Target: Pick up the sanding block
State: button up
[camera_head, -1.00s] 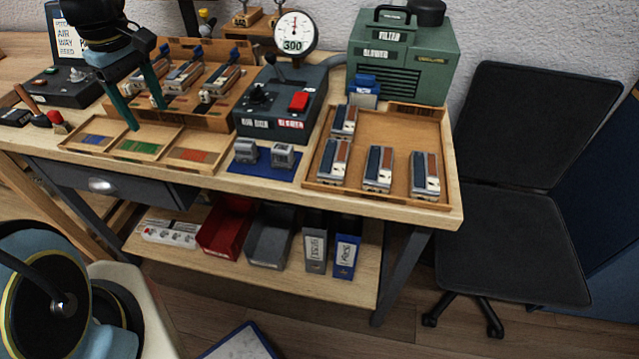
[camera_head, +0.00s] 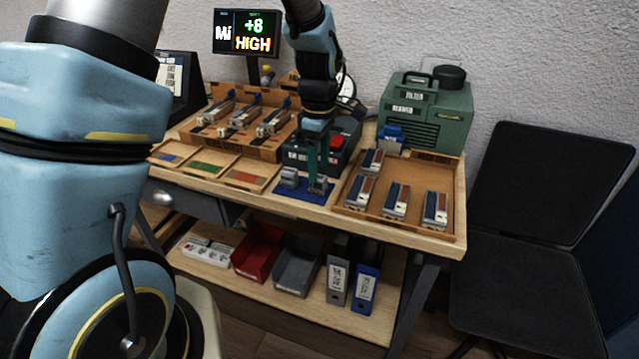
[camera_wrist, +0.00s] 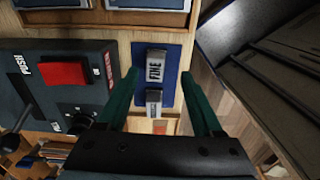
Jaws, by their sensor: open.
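Two small grey blocks sit on a blue mat (camera_head: 296,193) near the bench's front edge. In the wrist view the block marked FINE (camera_wrist: 155,66) lies between my fingers, with the other block (camera_wrist: 153,103) beside it, its label hard to read. In the head view the left block (camera_head: 289,177) is clear and the right block (camera_head: 318,186) is partly covered by my fingers. My gripper (camera_head: 316,178) is open and points down over the right block; it also shows in the wrist view (camera_wrist: 159,75). I cannot tell whether the fingers touch the block.
A black device with a red button (camera_wrist: 63,73) stands close behind the mat. A wooden tray (camera_head: 420,228) with several blue-and-brown pieces lies to the right. A divided tray (camera_head: 226,182) with coloured strips lies left. The bench's front edge is close to the mat.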

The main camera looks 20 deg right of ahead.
aim_at(319, 177)
jog(key=shift+w+d+f+p, duration=0.15)
jog(key=shift+f+p, duration=0.15)
jog(key=shift+f, duration=0.5)
jog(key=shift+w+a+f+p, duration=0.1)
jog(key=shift+f+p, duration=0.2)
jog(key=shift+f, duration=0.5)
jog(key=shift+w+d+f+p, duration=0.15)
jog(key=shift+f+p, duration=0.15)
jog(key=shift+f, duration=0.5)
jog(key=shift+a, duration=0.1)
grip_shut()
